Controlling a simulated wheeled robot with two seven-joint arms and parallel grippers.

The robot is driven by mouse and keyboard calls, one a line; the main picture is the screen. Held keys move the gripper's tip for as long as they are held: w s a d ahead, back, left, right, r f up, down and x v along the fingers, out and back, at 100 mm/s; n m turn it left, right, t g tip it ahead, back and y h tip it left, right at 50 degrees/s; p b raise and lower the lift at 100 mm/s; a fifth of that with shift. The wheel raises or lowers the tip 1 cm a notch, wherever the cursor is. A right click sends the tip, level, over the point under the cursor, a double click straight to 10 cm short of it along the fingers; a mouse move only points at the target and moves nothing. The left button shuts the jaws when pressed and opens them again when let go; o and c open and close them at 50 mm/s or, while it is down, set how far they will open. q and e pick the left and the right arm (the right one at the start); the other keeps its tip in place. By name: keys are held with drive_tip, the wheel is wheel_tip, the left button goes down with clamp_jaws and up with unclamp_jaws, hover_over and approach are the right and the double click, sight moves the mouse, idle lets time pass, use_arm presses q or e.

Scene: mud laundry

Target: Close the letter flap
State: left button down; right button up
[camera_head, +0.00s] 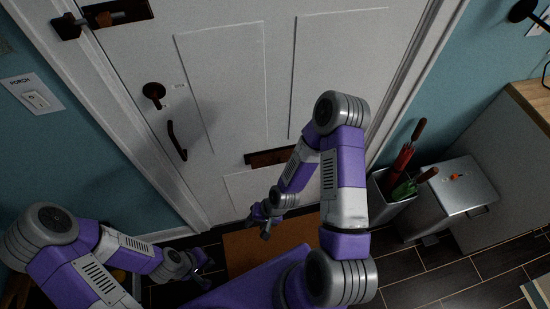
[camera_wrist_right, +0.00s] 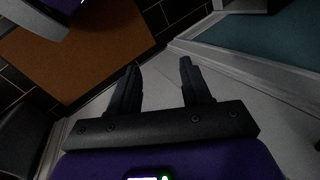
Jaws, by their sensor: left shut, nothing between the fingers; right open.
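A dark brown letter slot (camera_head: 268,158) sits low on the white door in the head view. My right arm hides its right end, and I cannot tell how far its flap stands open. My right gripper (camera_head: 261,226) is below the slot, near the foot of the door and above the mat. In the right wrist view its two dark fingers (camera_wrist_right: 158,83) are apart with nothing between them. My left gripper (camera_head: 204,268) is shut and empty at the lower left, left of the mat and away from the slot.
The white door (camera_head: 235,80) carries a dark knob (camera_head: 154,91) and handle (camera_head: 176,141). A dark bolt (camera_head: 68,26) is at the top left. An orange-brown mat (camera_head: 245,250) lies before it. An umbrella stand (camera_head: 390,205) and a grey bin (camera_head: 458,188) stand right.

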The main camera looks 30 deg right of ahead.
drive_tip(key=w+d+r+m+t, duration=0.2)
drive_tip(key=w+d+r+m, duration=0.1)
drive_tip(key=w+d+m, duration=0.5)
drive_tip(key=m+t+h+b, duration=0.2)
drive_tip(key=m, duration=0.4)
approach(281, 160)
drive_tip(key=b+x, duration=0.1)
drive_tip(key=x, duration=0.6)
drive_tip(key=shift+w+d+f+b, duration=0.1)
drive_tip(key=shift+f+b, duration=0.15)
drive_tip(key=shift+b, duration=0.05)
drive_tip(key=shift+c, duration=0.3)
clamp_jaws()
